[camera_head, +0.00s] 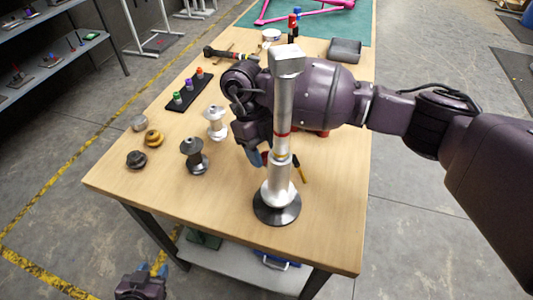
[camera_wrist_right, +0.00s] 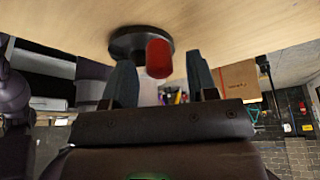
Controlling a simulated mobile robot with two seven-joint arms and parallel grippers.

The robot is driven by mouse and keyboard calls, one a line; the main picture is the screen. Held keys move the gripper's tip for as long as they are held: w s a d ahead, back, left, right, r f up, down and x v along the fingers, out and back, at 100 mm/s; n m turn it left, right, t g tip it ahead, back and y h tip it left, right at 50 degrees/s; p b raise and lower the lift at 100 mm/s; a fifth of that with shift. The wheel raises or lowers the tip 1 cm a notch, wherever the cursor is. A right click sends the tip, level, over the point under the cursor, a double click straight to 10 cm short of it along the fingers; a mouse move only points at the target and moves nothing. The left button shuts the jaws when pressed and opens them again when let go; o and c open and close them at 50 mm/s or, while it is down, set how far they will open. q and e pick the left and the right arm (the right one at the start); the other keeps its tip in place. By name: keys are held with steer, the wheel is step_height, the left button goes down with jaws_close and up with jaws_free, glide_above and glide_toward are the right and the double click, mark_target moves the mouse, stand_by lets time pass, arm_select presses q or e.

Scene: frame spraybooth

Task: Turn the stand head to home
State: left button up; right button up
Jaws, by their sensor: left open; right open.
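The stand (camera_head: 281,125) is upright near the table's front right, a silver column with a red band, a block-like silver head (camera_head: 287,60) on top and a round black base (camera_head: 277,207). My right gripper (camera_head: 261,157) is just left of and behind the column, pointing down, partly hidden by it. In the right wrist view its two fingers (camera_wrist_right: 161,80) are apart, with a red rounded piece (camera_wrist_right: 158,58) showing between them in front of a black disc (camera_wrist_right: 140,42). I cannot tell whether they touch it. My left gripper (camera_head: 152,271) is open and empty, low beside the table.
On the wooden table (camera_head: 240,240) left of the stand are a dark spool-shaped part (camera_head: 194,157), a silver one (camera_head: 215,122), small round parts (camera_head: 154,138) and a black rack (camera_head: 188,90). A dark case (camera_head: 345,50) and pink frame (camera_head: 300,12) lie farther back.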

steer(key=shift+s+d+f, duration=0.15)
steer(key=shift+s+f, duration=0.05)
steer(key=shift+f, duration=0.4)
steer(key=shift+c, duration=0.5)
jaws_close()
